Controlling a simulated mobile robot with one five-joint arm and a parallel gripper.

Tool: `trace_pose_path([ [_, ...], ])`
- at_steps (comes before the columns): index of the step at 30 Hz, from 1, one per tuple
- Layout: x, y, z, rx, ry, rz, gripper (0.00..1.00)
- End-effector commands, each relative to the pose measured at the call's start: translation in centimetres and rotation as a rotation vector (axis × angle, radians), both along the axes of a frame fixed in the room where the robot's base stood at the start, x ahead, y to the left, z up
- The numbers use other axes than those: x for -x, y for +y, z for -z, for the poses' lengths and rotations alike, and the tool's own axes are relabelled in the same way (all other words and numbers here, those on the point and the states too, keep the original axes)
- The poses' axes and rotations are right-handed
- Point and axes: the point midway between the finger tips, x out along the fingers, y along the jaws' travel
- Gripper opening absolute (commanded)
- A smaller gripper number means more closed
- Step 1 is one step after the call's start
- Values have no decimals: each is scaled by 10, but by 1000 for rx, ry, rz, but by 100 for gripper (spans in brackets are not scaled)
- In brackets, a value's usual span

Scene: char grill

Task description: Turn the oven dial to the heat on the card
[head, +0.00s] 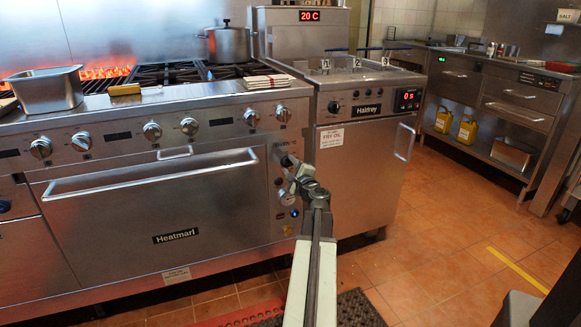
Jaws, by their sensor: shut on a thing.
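The steel oven (170,205) stands at left with a long bar handle across its door. My gripper (289,162) reaches to the narrow control panel right of the oven door and is shut on the oven dial there. The jaws and wrist cover most of the dial, so its pointer and markings cannot be read. A red display (310,15) above the fryer reads 20 C. I cannot make out a card with a heat on it.
Several burner knobs (152,131) line the front above the oven door. A smaller knob (287,199) and a blue-lit button (294,213) sit below my gripper. The fryer (352,180) stands close at right. Tiled floor (430,240) is open further right.

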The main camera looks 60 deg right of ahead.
Motion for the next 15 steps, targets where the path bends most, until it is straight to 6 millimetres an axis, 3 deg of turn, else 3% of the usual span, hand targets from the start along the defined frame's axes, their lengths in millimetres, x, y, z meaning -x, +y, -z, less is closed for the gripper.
trace_pose_path([
  [12,2,-1,1,6,5,6,0],
  [13,2,-1,0,6,5,6,42],
  [15,2,-1,0,6,5,5,58],
])
